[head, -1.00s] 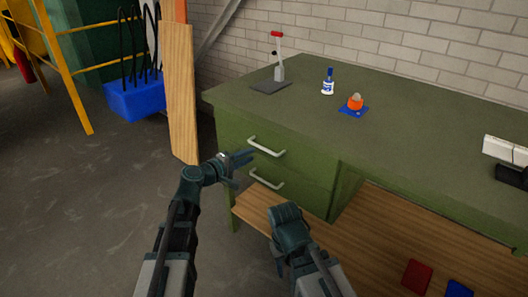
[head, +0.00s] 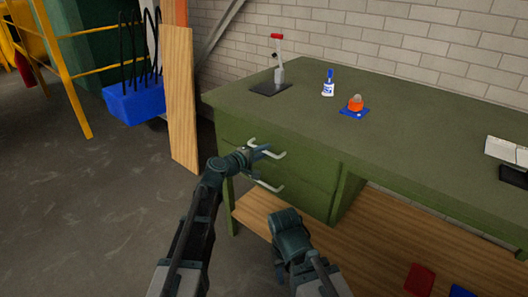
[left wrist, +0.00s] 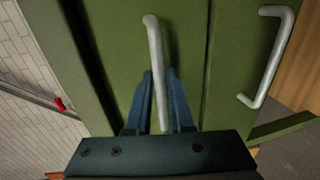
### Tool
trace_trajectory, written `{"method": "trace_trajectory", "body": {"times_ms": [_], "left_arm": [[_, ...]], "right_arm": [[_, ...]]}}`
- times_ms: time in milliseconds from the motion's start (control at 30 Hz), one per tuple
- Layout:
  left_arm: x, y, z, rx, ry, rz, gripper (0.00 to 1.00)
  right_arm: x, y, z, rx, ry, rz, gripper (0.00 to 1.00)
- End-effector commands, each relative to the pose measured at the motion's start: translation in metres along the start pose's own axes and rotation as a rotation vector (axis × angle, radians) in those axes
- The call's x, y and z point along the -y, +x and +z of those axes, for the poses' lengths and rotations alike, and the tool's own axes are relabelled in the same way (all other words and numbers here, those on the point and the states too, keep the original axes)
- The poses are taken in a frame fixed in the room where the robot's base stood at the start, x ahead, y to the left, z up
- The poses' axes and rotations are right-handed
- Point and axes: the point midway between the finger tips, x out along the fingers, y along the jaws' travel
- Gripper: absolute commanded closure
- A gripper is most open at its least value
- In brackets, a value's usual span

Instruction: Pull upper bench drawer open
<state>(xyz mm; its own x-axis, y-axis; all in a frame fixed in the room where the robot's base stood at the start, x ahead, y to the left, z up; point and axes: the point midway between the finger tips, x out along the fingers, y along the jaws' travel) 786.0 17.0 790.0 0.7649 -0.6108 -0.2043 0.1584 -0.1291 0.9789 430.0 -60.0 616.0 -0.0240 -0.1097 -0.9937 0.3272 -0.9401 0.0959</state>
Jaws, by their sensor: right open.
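The upper bench drawer (head: 300,167) is a green front with a pale bar handle (head: 268,149), and it looks shut. Its handle also shows in the left wrist view (left wrist: 157,75). My left gripper (head: 262,152) is at this handle in the head view. In the left wrist view its two dark fingers (left wrist: 160,85) are apart, one on each side of the handle bar, with a gap showing. Whether they touch the bar cannot be told. My right gripper (head: 279,270) is low in front of the bench, open and pointing down, partly hidden by its own arm.
The lower drawer handle (head: 266,185) is just below. The green benchtop (head: 330,130) carries a red-handled press (head: 277,75), a bottle (head: 328,85) and an orange item (head: 355,102). A wooden shelf (head: 345,235) sits below. The floor at left is clear.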

Motion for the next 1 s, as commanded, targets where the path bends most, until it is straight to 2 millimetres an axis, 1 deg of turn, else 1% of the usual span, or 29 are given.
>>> {"method": "trace_trajectory", "body": {"times_ms": [33,100,1000], "left_arm": [[0.0000,-0.0001,-0.0001,0.000,0.000,0.000,0.91],[0.0000,-0.0002,-0.0002,0.000,0.000,0.000,1.00],[0.0003,-0.0005,-0.0003,0.000,0.000,0.000,1.00]], "right_arm": [[0.0000,0.0000,0.0000,0.000,0.000,0.000,0.50],[0.0000,0.0000,0.0000,0.000,0.000,0.000,0.50],[0.0000,0.0001,0.0000,0.000,0.000,0.000,0.50]]}}
